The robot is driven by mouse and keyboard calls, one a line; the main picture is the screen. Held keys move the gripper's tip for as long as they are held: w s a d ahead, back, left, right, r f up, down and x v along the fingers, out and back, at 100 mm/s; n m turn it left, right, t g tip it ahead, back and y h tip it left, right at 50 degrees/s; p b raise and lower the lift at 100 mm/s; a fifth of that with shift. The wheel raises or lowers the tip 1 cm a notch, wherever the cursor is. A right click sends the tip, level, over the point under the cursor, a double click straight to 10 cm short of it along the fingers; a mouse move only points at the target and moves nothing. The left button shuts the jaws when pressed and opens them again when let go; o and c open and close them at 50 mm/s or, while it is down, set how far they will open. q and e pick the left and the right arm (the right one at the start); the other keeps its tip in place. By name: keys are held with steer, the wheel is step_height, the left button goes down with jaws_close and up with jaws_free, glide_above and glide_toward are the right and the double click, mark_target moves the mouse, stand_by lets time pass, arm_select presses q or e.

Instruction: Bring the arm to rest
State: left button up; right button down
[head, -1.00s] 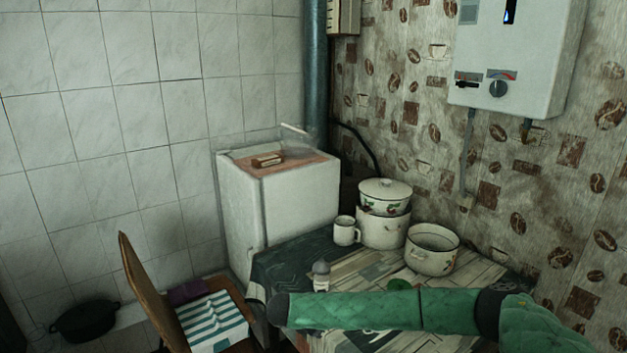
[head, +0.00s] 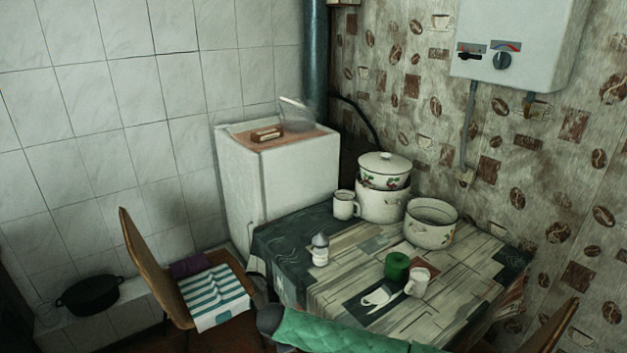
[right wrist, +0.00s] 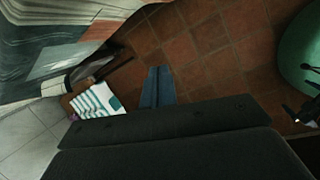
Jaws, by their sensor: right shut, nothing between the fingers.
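My right arm (head: 345,335) in its green quilted sleeve crosses the bottom edge of the head view, low in front of the table. Its gripper does not show there. In the right wrist view my right gripper (right wrist: 159,70) is shut and empty, its fingers together above the brown tiled floor. It is apart from the table, whose cloth (right wrist: 45,55) fills the upper left of that view. My left gripper is in neither view.
The table (head: 340,285) holds pots (head: 430,232), mugs (head: 418,281), a green can (head: 397,266) and a shaker (head: 320,250). A chair (head: 150,265) with a striped towel (head: 213,297) stands left; another chair back (head: 555,328) is lower right. Bare floor (right wrist: 205,50) lies around the gripper.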

steer(key=s+d+f+m+g+y, duration=0.1)
steer(key=s+d+f+m+y, duration=0.15)
steer(key=s+f+m, duration=0.5)
steer(key=s+d+f+m+y, duration=0.25)
steer(key=s+f, duration=0.55)
steer(key=f, duration=0.6)
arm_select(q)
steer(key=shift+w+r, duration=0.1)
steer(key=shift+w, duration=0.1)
arm_select(e)
steer(key=s+d+f+m+h, duration=0.1)
steer(key=s+d+f+m, duration=0.2)
steer(key=s+d+f, duration=0.2)
steer(key=s+d+f+m, duration=0.3)
steer(key=s+d+f, duration=0.3)
steer(key=s, duration=0.8)
steer(key=s+d+f+m+g+h, duration=0.1)
steer(key=s+d+f+m, duration=0.2)
steer(key=s+d+f, duration=0.3)
steer(key=s+d, duration=0.3)
steer(key=d, duration=0.1)
steer(key=shift+s+d+h, duration=0.25)
steer(key=shift+d+h, duration=0.05)
steer(key=shift+d, duration=0.1)
steer(key=shift+f, duration=0.1)
